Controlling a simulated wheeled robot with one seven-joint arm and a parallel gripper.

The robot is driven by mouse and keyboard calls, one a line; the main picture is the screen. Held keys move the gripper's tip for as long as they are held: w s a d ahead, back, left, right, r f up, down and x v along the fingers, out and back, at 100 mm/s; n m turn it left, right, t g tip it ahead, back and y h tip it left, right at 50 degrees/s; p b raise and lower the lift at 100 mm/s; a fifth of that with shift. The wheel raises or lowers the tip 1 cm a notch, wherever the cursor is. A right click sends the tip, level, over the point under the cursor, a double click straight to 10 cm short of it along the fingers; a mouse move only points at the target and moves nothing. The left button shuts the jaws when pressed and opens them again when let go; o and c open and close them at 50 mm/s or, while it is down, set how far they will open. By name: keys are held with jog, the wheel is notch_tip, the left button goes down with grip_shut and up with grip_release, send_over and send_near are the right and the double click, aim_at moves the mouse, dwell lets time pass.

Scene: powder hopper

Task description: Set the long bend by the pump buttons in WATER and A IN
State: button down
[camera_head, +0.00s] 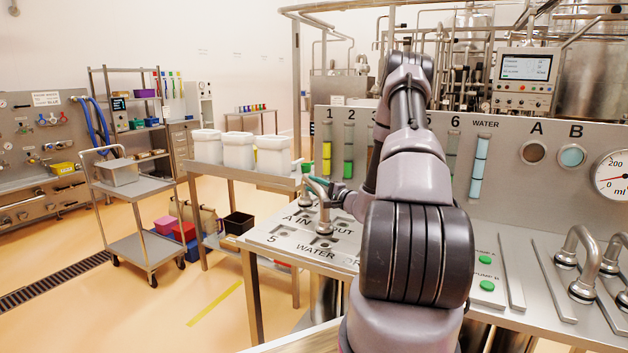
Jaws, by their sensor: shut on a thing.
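A steel pipe bend (323,212) stands or hangs over the port plate (285,236) on the left of the bench. One collared foot is near the WATER label and the other end is near A IN. I cannot tell whether its feet are seated in the ports or just above them. My gripper (334,194) is shut on this bend near its top, coming from the right; my arm hides part of the plate, including some labels. The green pump buttons (487,285) show right of my arm, the upper one partly beside it.
Two other steel bends (580,262) stand on the right of the bench by metal strips. The upright panel (505,200) behind carries level tubes, round windows A and B and a ml gauge (612,174).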

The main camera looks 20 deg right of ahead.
jog(key=shift+f, duration=1.8)
jog(key=shift+c, duration=2)
grip_release()
jog(key=shift+f, duration=0.1)
jog(key=r+v, duration=0.1)
jog(key=v, duration=0.9)
jog(key=shift+s+d+f, duration=0.15)
jog(key=shift+s+f, duration=0.2)
jog(key=shift+f, duration=0.15)
